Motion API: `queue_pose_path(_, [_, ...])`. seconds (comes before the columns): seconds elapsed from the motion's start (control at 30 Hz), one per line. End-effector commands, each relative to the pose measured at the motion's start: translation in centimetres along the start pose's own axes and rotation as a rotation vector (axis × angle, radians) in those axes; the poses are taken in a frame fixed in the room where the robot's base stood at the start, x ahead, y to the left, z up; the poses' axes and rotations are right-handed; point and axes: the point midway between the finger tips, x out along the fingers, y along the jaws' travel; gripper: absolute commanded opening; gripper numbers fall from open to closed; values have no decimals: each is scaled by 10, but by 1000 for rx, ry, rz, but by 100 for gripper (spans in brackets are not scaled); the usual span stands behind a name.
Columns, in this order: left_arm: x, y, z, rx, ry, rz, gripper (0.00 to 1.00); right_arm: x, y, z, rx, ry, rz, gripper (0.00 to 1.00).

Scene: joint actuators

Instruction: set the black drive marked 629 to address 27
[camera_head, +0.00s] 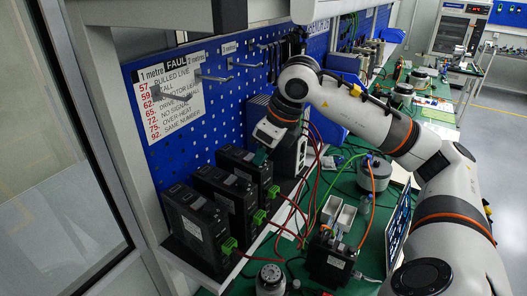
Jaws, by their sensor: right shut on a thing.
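Several black drives stand in a row on the shelf below the blue pegboard: a near one (197,230), a second (229,196) and a third (247,168), with green plugs at their fronts. Their labels are too small to read, so I cannot tell which is marked 629. My right gripper (262,155) is over the third drive's top, at the far end of the row. It is shut on a small dark green thing (260,157) that is mostly hidden. I cannot tell whether this touches the drive. My left gripper is out of view.
A fault sign (170,100) hangs on the pegboard (222,122), beside projecting metal hooks. Red and black cables run from the drives to the green bench. A black unit (328,262), a round motor (374,175) and a tablet (398,225) crowd the bench.

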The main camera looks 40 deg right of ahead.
Motion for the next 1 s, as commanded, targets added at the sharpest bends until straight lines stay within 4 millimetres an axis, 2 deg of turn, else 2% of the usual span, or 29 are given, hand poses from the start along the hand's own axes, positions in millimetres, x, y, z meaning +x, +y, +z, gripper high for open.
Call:
queue_pose_path(0.4, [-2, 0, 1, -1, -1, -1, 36, 0, -2, 0, 173, -11, 72, 0])
queue_pose_path(0.97, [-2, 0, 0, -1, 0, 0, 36, 0, -2, 0, 197, -14, 82, 0])
queue_pose_path(1.0, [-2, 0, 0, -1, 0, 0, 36, 0, -2, 0, 197, -14, 82, 24])
